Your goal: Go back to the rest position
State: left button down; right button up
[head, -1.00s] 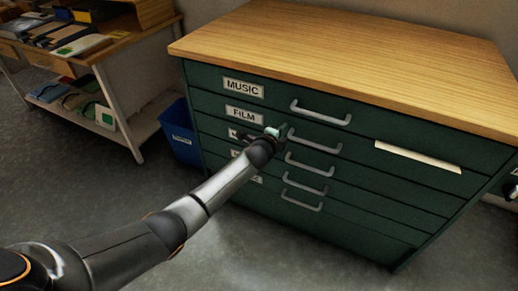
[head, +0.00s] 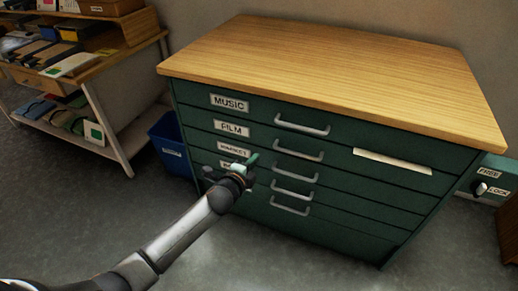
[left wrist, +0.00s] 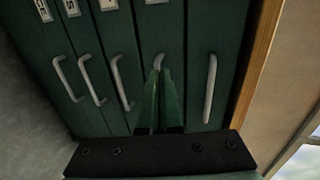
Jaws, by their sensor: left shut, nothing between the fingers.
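My left gripper (head: 250,162) is in front of the left part of a green flat-file cabinet (head: 330,215) with a wooden top. Its fingers are shut and hold nothing. In the left wrist view, the green fingers (left wrist: 163,98) point at the drawer fronts, close to one grey handle (left wrist: 158,62). Whether they touch it I cannot tell. In the head view, the gripper stands left of the column of handles and partly covers the lower labels. The drawers look closed. My right gripper is not in view.
A blue bin (head: 170,148) stands on the floor left of the cabinet. A wooden shelf table (head: 95,58) with books and papers is at the far left. A green box with a FREE/LOCK knob (head: 480,188) is at the right. The floor in front is clear.

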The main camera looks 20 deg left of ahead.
pick_arm(q)
jog(key=s+d+f+n+g+h, duration=0.15)
jog(key=s+f+n, duration=0.3)
jog(key=s, duration=0.55)
jog(key=s+d+f+n+g, duration=0.25)
jog(key=s+n, duration=0.35)
jog(key=s, duration=0.3)
jog(key=s+d+f+n+g+h, duration=0.1)
jog(key=s+d+f+n, duration=0.3)
jog(key=s, duration=0.6)
jog(key=s+a+r+n+p, duration=0.1)
jog(key=a+r+p, duration=0.1)
jog(key=r+p, duration=0.3)
jog(key=s+a+r+n+y+p, duration=0.1)
jog(key=s+a+r+p, duration=0.1)
jog(key=r+p, duration=0.3)
jog(key=p, duration=0.3)
jog(key=shift+s+a, duration=0.15)
jog(key=shift+a, duration=0.25)
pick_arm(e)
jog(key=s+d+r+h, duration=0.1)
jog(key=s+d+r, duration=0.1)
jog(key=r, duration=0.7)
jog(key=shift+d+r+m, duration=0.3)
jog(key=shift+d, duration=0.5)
pick_arm(q)
jog(key=shift+n, duration=0.25)
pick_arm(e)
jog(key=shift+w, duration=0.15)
